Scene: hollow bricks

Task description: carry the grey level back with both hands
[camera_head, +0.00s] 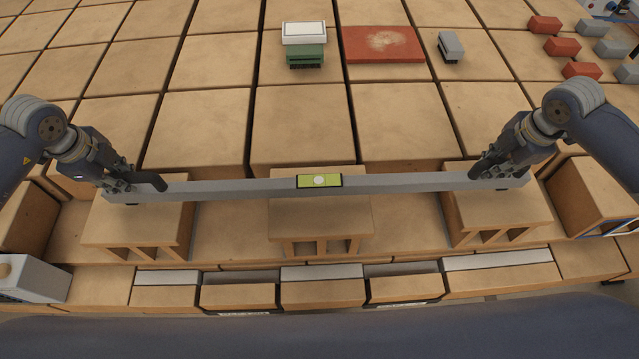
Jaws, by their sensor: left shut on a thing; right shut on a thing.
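The grey level (240,188) is a long straight bar with a yellow-green vial window (319,181) at its middle. It spans the front of the view nearly horizontally, above or on several hollow bricks; I cannot tell whether it touches them. My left gripper (135,188) is shut on the level near its left end. My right gripper (497,174) is shut on it near its right end. The fingers partly hide the bar at both ends.
Hollow bricks stand under the level at left (140,222), middle (320,215) and right (500,212). Behind lie a green-and-white brush-like block (305,55), a red board (383,44), a small grey block (448,47) and several red and grey blocks (561,47). Brick tops between are clear.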

